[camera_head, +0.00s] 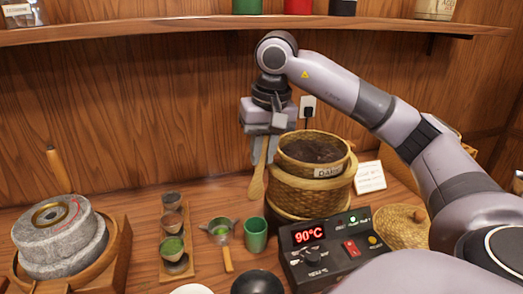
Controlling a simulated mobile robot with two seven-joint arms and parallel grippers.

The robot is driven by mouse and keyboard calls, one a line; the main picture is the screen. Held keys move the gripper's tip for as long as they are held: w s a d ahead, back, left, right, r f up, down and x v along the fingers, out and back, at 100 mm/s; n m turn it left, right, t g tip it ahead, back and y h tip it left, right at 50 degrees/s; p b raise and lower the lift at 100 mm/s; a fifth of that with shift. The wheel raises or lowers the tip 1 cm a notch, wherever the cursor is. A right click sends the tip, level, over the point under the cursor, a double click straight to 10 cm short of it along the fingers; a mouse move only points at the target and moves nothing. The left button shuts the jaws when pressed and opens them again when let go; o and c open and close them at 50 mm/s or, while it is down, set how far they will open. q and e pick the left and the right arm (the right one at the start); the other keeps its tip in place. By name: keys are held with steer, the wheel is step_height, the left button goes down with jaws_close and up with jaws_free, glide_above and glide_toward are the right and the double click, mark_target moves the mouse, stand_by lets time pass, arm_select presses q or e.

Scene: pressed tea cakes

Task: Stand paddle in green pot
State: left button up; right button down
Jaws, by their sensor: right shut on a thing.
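My right gripper (268,128) is shut on a wooden paddle (257,182). The paddle hangs upright from it with its wider end down, beside the left side of the woven basket. A green pot (255,236), a small open cup, stands on the wooden counter below the paddle's lower end. The paddle is apart from the pot and above it. My left gripper is not in view.
A woven steamer basket (305,190) with dark contents stands close to the paddle. A control box (322,252) reading 90°C is right of the pot. A strainer (221,229), a rack of small cups (173,262) and a stone mill (60,235) lie left.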

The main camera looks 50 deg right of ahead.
steer(key=shift+w+f, duration=0.1)
steer(key=shift+f, duration=1.15)
step_height(320, 180, down, 8)
steer(key=b, duration=0.6)
steer(key=shift+f, duration=0.25)
